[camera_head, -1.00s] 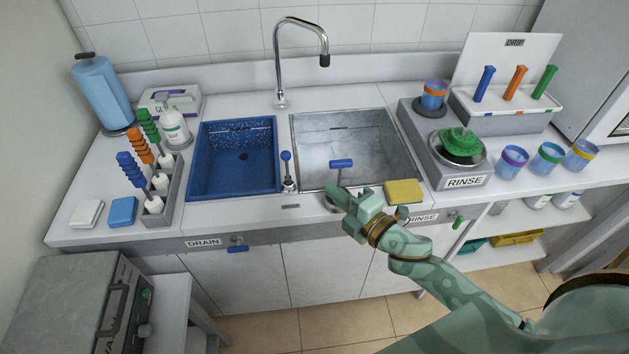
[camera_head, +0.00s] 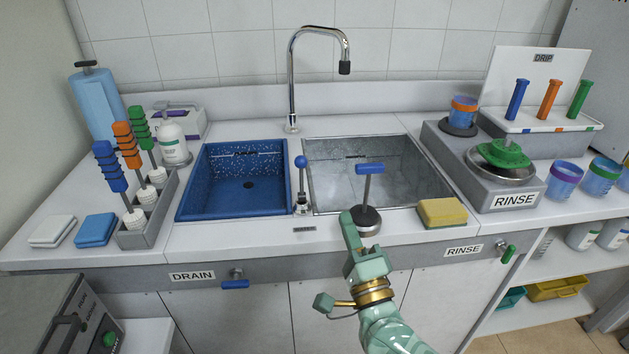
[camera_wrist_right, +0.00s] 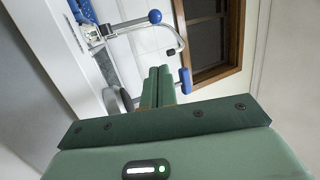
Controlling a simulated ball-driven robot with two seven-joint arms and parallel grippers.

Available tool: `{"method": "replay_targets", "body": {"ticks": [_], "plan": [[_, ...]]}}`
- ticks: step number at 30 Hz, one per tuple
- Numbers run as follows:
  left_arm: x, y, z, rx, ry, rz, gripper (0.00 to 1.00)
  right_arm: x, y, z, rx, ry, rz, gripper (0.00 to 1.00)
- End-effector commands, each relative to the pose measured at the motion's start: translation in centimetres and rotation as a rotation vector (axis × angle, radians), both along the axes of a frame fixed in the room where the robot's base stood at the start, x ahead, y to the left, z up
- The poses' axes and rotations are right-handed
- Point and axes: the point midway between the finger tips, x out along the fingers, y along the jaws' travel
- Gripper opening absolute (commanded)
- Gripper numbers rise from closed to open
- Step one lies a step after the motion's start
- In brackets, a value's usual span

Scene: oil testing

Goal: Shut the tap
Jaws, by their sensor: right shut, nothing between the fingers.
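The chrome tap (camera_head: 318,40) rises behind the two sinks, its spout curving to the right. No stream shows below the spout. A lever with a blue ball knob (camera_head: 301,162) stands upright between the sinks, behind a small label that seems to read WATER. In the right wrist view the blue knob (camera_wrist_right: 155,16) is beyond the fingers, with the chrome spout near it. My right gripper (camera_head: 347,216) is shut and empty, just left of the round base of a blue T-handled tool (camera_head: 370,169) and right of the lever, apart from the knob. My left gripper is not in view.
The blue sink (camera_head: 200,205) and the steel sink (camera_head: 430,185) lie behind the counter's front edge. A yellow sponge (camera_head: 442,212) sits right of the T-handled tool. A rack of brushes (camera_head: 165,205) stands at left, the rinse unit (camera_head: 512,192) at right.

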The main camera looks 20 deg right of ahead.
Motion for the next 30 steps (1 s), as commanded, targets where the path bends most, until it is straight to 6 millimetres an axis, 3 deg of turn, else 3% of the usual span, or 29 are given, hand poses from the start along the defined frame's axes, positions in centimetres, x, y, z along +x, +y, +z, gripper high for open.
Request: {"method": "replay_targets", "body": {"ticks": [12, 15, 21, 30], "plan": [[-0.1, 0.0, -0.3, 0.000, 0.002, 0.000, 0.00, 7.9, -0.7, 3.3, -0.005, -0.003, -0.001, 0.00], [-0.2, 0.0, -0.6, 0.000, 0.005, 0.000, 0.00, 9.2, 0.3, 3.5, -0.002, -0.001, 0.000, 0.00], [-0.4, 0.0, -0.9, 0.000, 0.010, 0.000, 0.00, 10.6, 1.6, 4.0, -0.005, 0.000, 0.000, 0.00], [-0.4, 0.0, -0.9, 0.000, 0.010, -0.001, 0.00, 10.9, 1.9, 4.2, -0.008, 0.000, 0.000, 0.00]]}}
